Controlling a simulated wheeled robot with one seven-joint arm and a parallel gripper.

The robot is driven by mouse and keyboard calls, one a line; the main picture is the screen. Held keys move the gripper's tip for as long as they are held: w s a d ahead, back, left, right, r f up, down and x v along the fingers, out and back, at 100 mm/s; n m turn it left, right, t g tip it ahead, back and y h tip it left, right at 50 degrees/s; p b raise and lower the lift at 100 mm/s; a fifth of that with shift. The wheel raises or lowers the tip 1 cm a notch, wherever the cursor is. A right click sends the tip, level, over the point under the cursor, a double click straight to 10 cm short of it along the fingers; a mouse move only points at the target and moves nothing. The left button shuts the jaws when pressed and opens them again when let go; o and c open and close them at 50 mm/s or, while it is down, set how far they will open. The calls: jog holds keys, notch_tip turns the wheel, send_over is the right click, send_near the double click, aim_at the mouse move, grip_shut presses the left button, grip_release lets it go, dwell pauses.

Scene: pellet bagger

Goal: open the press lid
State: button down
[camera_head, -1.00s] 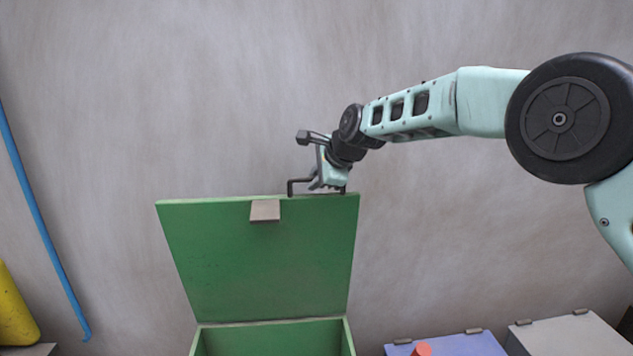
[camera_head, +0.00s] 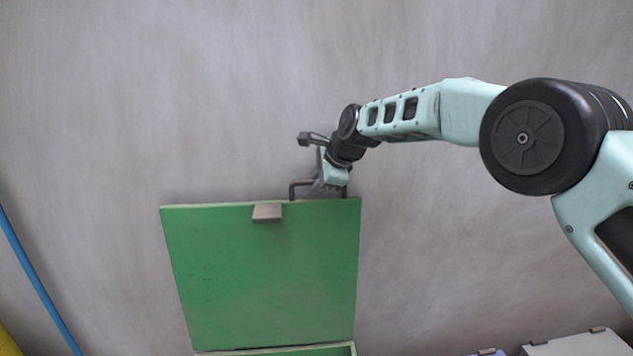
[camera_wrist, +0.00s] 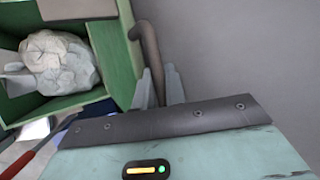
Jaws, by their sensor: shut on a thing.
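The green press lid (camera_head: 262,285) stands raised, close to upright, in the head view. A dark bar handle (camera_head: 292,189) sticks up from the right part of its top edge. My gripper (camera_head: 318,189) is at this handle, shut on it. In the wrist view the handle (camera_wrist: 149,50) runs down between the two fingers of my gripper (camera_wrist: 159,88). The green box (camera_head: 335,350) below the lid shows only its top edge in the head view. The wrist view shows the box's open inside with a pale, lumpy bag (camera_wrist: 60,62) in it.
A small tan tab (camera_head: 267,212) sits at the lid's top edge. A grey lidded box (camera_head: 580,343) stands at the lower right. A blue pipe (camera_head: 35,280) runs along the grey wall (camera_head: 200,90) at the left. The wall is behind the lid.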

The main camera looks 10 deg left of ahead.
jog(key=c, duration=1.5)
grip_release()
jog(key=shift+o, duration=0.2)
jog(key=b+v, duration=0.7)
jog(key=v, duration=1)
jog(key=shift+r+b, duration=0.15)
jog(key=shift+b, duration=0.2)
jog(key=shift+s+d, duration=0.1)
jog(key=shift+d, duration=0.05)
jog(key=s+d+f+n+g+h+b, duration=0.1)
jog(key=s+d+f+n+b, duration=0.2)
jog(key=s+f+n, duration=0.5)
jog(key=s+d+f+n+g+h+b, duration=0.1)
jog(key=s+d+f+n+g+b, duration=0.2)
jog(key=s+f, duration=0.9)
jog(key=s+d+f+n+h+b, duration=0.1)
jog(key=s+d+f+n, duration=0.4)
jog(key=s, duration=0.5)
jog(key=s+d+f+n+h+b, duration=0.2)
jog(key=s+d+f+n+b, duration=0.2)
jog(key=s+d+f, duration=0.3)
jog(key=s+f+n, duration=0.1)
jog(key=s+f, duration=0.1)
jog(key=s, duration=0.2)
jog(key=shift+h, duration=0.3)
